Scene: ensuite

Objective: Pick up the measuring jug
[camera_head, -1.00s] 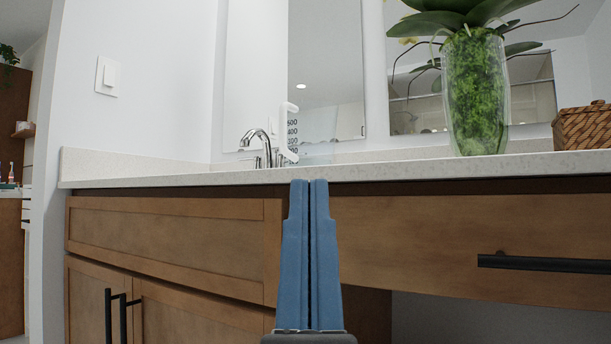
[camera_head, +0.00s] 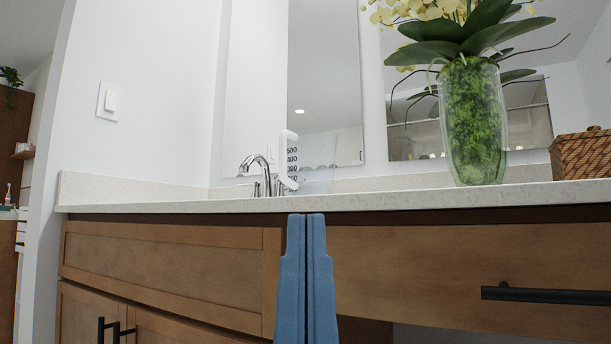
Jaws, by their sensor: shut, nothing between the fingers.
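The measuring jug (camera_head: 291,165) is clear, with a white handle-like strip and dark number marks. It stands on the counter next to the chrome tap, and its lower part is partly hidden by the counter's front edge. My gripper (camera_head: 306,216) has two blue fingers pointing up, pressed together and empty. Its tips are in front of the counter's front edge in the picture, below the jug and apart from it.
The pale counter (camera_head: 400,200) runs across above wooden drawers. A chrome tap (camera_head: 256,170) stands just left of the jug. A glass vase (camera_head: 473,125) with green filling and orchids stands to the right, then a woven basket (camera_head: 581,156). A black drawer handle (camera_head: 545,295) sticks out at right.

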